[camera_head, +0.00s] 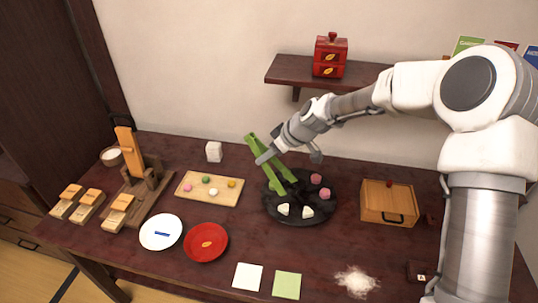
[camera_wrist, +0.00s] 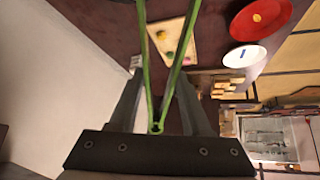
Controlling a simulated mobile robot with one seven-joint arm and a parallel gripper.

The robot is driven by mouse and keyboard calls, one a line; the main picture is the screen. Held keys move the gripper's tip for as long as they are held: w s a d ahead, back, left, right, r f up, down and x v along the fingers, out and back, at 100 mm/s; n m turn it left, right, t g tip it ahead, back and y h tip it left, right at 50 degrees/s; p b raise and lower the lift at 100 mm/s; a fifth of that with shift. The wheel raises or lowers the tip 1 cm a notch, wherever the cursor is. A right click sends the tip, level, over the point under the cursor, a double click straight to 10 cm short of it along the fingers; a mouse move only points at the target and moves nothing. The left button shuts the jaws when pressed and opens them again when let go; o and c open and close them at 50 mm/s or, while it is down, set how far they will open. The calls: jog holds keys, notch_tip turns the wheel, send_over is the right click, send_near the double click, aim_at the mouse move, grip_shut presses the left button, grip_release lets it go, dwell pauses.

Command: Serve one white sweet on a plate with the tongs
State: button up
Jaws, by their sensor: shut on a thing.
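My gripper (camera_head: 268,154) is shut on the green tongs (camera_head: 279,165) above the back left of a round black tray (camera_head: 318,220). The tongs point down, with their arms spread and tips close over the tray; whether they touch it I cannot tell. In the wrist view the tongs (camera_wrist: 144,55) run up between my gripper's fingers (camera_wrist: 157,118), with the tips out of frame. White wedge-shaped pieces (camera_head: 283,210) and pink ones lie on the black tray. A white plate (camera_head: 161,235) and a red plate (camera_head: 206,255) stand front left.
A wooden box (camera_head: 388,205) stands right of the tray. A wooden press (camera_head: 140,165) and moulds stand at the left. A white cube (camera_head: 213,152) is at the back. White powder (camera_head: 356,281) and two paper squares (camera_head: 248,277) lie in front. A shelf (camera_head: 290,72) hangs above.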

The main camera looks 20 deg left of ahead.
jog(key=shift+f, duration=0.1)
notch_tip(320, 180, down, 10)
jog(key=b, duration=0.6)
jog(key=shift+o, duration=0.3)
grip_shut()
notch_tip(320, 180, up, 12)
jog(key=p, duration=0.5)
jog(key=shift+p, duration=0.4)
dwell(0.3)
